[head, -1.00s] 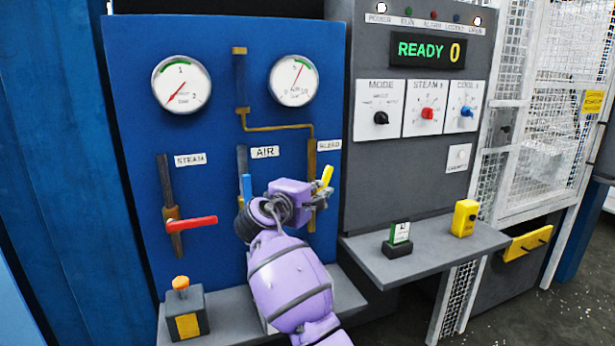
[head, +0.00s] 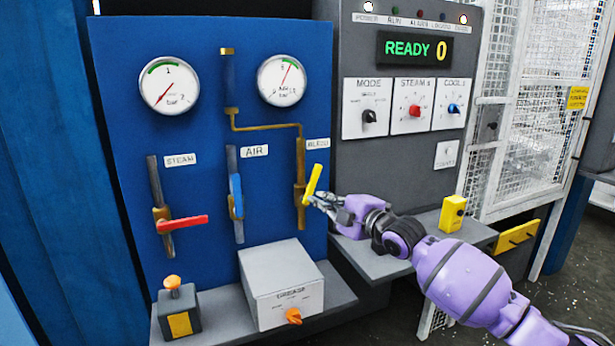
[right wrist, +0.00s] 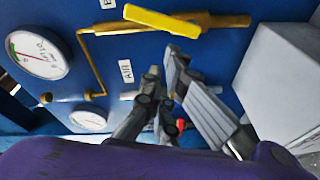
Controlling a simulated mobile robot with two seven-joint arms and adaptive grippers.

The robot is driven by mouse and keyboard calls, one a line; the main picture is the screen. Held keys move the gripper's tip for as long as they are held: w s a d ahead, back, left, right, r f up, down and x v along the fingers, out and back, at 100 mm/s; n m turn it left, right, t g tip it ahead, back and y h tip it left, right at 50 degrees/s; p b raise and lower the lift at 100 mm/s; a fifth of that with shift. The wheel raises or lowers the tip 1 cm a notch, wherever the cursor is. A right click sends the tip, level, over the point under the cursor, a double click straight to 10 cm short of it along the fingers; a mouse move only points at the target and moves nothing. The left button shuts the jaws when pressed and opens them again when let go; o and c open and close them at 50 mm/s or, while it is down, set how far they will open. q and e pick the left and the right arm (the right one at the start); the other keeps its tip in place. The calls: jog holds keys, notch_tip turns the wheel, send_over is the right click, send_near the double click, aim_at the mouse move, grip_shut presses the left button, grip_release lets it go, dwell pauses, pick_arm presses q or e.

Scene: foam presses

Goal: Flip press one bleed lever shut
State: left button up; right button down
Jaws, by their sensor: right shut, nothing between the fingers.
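The yellow bleed lever (head: 312,184) is on the brass vertical pipe under the BLEED label (head: 317,143), at the right of the blue panel. It slants, its top leaning right, roughly along the pipe. My right gripper (head: 318,200) is shut and empty, its tips at the lever's lower right side in the head view. I cannot tell whether they touch it. In the right wrist view the lever (right wrist: 163,22) lies above the fingertips (right wrist: 166,70), with nothing between them. My left gripper is out of view.
A red steam lever (head: 182,223) and blue air lever (head: 236,196) are on the same panel. A grey box (head: 282,275) and an orange-knobbed box (head: 180,312) stand on the ledge below. The grey shelf with a yellow box (head: 453,213) is at right.

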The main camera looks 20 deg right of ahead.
aim_at(312, 185)
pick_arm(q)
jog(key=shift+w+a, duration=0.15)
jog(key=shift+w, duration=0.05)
pick_arm(e)
jog(key=shift+t+y, duration=0.6)
jog(key=shift+y, duration=0.3)
jog(key=r, duration=0.1)
jog(key=a+r, duration=0.2)
jog(key=shift+s+r, duration=0.25)
jog(key=shift+s, duration=0.1)
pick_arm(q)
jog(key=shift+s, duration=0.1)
pick_arm(e)
jog(key=shift+w, duration=0.15)
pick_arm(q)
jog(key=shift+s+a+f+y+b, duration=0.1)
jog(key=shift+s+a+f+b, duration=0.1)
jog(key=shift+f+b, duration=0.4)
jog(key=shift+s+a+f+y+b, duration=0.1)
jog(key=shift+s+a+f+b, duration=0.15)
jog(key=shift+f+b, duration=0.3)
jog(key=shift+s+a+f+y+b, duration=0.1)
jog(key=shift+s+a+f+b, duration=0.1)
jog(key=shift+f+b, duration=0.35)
pick_arm(e)
jog(key=w, duration=0.9)
jog(key=shift+d, duration=0.2)
